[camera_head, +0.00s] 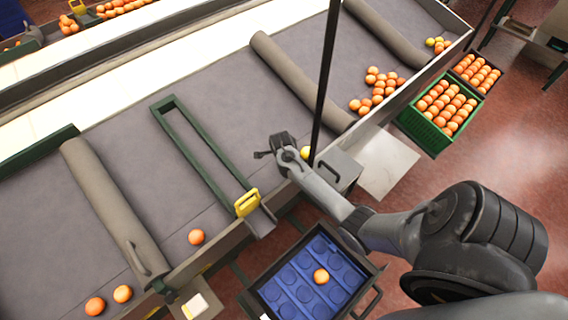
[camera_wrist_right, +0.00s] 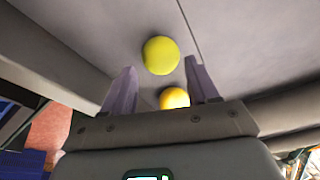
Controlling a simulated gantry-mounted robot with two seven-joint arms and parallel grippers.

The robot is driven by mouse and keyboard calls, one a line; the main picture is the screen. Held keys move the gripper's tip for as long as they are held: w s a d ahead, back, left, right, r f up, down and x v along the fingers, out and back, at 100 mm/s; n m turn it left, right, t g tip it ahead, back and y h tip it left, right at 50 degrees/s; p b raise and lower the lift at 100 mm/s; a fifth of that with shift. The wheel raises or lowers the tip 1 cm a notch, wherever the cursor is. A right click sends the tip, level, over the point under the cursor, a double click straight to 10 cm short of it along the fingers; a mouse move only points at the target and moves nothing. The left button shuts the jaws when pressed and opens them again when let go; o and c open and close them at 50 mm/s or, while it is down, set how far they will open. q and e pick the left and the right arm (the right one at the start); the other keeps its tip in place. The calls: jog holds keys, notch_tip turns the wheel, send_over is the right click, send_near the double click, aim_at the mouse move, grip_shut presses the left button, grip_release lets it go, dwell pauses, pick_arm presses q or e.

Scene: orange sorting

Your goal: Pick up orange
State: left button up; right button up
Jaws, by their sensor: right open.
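My right gripper (camera_head: 268,148) reaches over the grey sorting table; it also shows in the right wrist view (camera_wrist_right: 160,65), its two fingers apart and empty. In that view a yellow-green fruit (camera_wrist_right: 160,55) lies beyond the fingertips. A yellow-orange fruit (camera_wrist_right: 174,98) shows between the fingers, partly hidden by the gripper body. In the head view a yellow fruit (camera_head: 305,152) shows beside the gripper, partly covered. A single orange (camera_head: 196,237) lies on the near left table, and two more oranges (camera_head: 122,293) lie lower left. My left gripper is out of view.
A blue tray (camera_head: 270,291) with round hollows holds one orange (camera_head: 321,276). A green crate (camera_head: 419,137) full of oranges stands at right. More oranges (camera_head: 377,91) lie on the table. Grey rollers (camera_head: 108,198), a green frame (camera_head: 190,157) and a dark pole (camera_head: 326,75) are around the gripper.

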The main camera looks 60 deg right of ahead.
jog(key=x, duration=0.4)
jog(key=shift+b, duration=0.35)
jog(key=c, duration=0.7)
